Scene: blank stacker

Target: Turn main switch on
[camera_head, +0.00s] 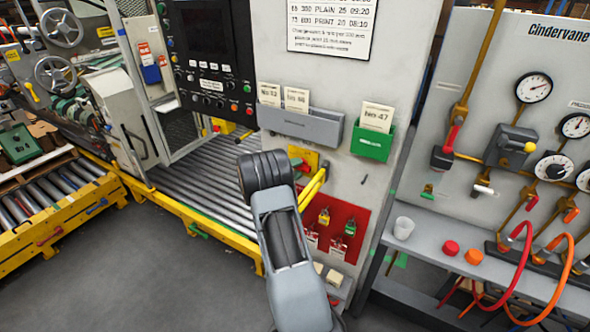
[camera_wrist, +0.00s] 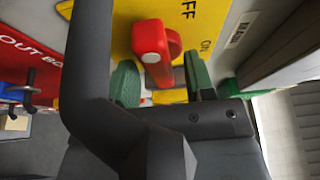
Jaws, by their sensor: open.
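In the wrist view the main switch is a red rotary handle (camera_wrist: 151,52) on a yellow plate (camera_wrist: 115,35). The plate carries the letters OFF and ON beside the handle. My gripper (camera_wrist: 161,75) is open, with one green-padded finger on either side of the handle's lower part. I cannot tell whether the pads touch it, and part of the handle is hidden.
A red lockout board (camera_head: 349,214) with padlocks hangs just below the plate. A yellow rail (camera_head: 312,188) runs close to my wrist. A grey card holder (camera_head: 301,124) and a green one (camera_head: 372,143) sit above. A roller conveyor (camera_head: 190,181) lies to the left.

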